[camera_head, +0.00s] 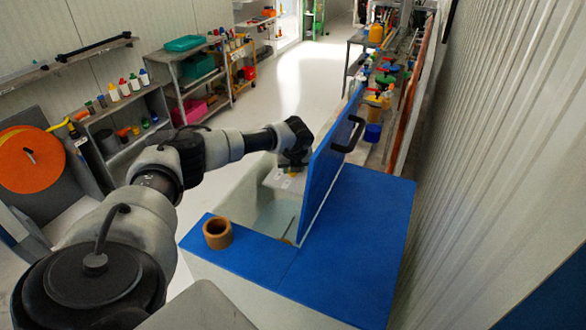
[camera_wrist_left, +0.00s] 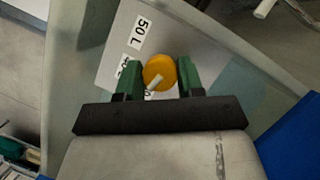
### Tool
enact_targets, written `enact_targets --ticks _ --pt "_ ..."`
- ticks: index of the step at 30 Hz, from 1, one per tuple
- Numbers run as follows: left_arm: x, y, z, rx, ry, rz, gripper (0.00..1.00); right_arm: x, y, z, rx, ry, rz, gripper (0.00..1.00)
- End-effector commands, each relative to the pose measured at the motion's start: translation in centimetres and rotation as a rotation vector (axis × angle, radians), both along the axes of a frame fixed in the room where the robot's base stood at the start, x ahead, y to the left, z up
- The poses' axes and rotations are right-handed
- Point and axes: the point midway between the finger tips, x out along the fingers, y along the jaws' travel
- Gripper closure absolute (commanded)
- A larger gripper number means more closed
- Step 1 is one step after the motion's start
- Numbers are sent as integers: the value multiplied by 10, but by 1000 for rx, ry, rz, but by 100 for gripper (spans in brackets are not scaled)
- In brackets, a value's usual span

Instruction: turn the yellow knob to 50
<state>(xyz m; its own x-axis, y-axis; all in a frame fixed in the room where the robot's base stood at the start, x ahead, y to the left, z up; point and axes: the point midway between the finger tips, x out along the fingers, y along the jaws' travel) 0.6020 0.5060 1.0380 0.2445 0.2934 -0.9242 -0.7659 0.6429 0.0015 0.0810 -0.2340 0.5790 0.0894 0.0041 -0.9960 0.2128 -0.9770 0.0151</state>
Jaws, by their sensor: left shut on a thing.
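The yellow knob (camera_wrist_left: 159,72) is round with a white pointer stripe and sits on a pale panel (camera_wrist_left: 112,68). In the left wrist view the stripe points to the lower left. A "50 L" label (camera_wrist_left: 142,33) is at the upper left of the knob, and other labels beside it are partly hidden by my gripper. My left gripper (camera_wrist_left: 158,80) has its green fingers on both sides of the knob, shut on it. In the head view my left gripper (camera_head: 293,166) is over the pale panel, and the knob is mostly hidden there. My right gripper is out of view.
A raised blue lid (camera_head: 330,170) with a black handle stands just right of my left gripper. A blue top (camera_head: 350,240) and a brown ring (camera_head: 217,232) are in front. Shelves with bottles are at the left, a corrugated wall at the right.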

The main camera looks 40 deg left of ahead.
Motion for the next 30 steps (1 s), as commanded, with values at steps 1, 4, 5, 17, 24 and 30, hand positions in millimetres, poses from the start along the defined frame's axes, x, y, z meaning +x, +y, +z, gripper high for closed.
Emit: enact_targets --ticks 1,4,5,17,24,30 --pt "0 1 -3 -1 -4 -39 86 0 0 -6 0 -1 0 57" --pt "0 1 -3 -1 -5 -134 86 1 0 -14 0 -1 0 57" --pt "0 2 -3 -1 -5 -162 86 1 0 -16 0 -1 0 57" --pt "-1 3 -3 -1 -6 -540 86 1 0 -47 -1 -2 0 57" --pt "0 4 -2 -1 -7 -767 86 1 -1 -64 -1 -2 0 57" --pt "0 4 -2 -2 -8 -957 86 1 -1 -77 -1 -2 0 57"
